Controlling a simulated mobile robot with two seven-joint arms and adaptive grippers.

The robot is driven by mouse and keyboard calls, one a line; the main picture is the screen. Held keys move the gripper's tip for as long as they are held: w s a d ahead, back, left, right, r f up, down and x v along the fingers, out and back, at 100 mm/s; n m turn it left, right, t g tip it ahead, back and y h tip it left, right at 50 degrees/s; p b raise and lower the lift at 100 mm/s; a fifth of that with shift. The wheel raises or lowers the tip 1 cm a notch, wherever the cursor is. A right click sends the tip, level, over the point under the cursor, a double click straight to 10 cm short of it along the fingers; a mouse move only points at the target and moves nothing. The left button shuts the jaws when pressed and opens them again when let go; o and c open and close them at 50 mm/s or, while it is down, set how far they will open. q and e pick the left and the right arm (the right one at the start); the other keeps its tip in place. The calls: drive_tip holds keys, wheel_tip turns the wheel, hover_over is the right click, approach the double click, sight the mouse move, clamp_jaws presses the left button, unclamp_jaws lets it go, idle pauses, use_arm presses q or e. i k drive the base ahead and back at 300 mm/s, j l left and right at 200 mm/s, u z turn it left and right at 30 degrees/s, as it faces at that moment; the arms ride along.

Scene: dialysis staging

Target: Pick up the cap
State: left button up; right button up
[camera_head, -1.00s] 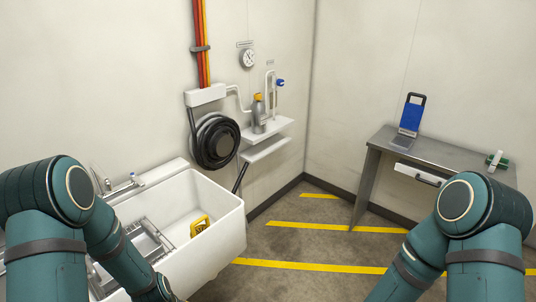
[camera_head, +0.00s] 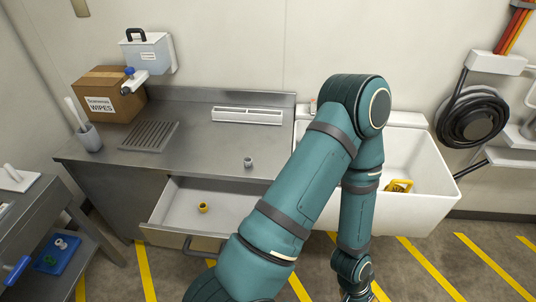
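A small grey cap-like piece (camera_head: 248,161) stands on the steel counter (camera_head: 190,150), near its front edge. A small yellow ring-like piece (camera_head: 203,207) lies in the open drawer (camera_head: 168,207) below the counter. I cannot tell for sure which of these is the cap. My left arm crosses the middle of the view in front of the counter's right end and the sink. Its wrist hangs low at the bottom edge, and its gripper fingers are cut off by the frame. My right arm and gripper are out of view.
A brown wipes box (camera_head: 108,93), a cup with a stick (camera_head: 88,136) and a dispenser (camera_head: 147,51) are at the back left. A white sink (camera_head: 430,180) holds a yellow item (camera_head: 399,186). A side table (camera_head: 28,212) stands at left. The open drawer juts out.

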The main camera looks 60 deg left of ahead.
sight(248, 162)
drive_tip(key=u, duration=2.1)
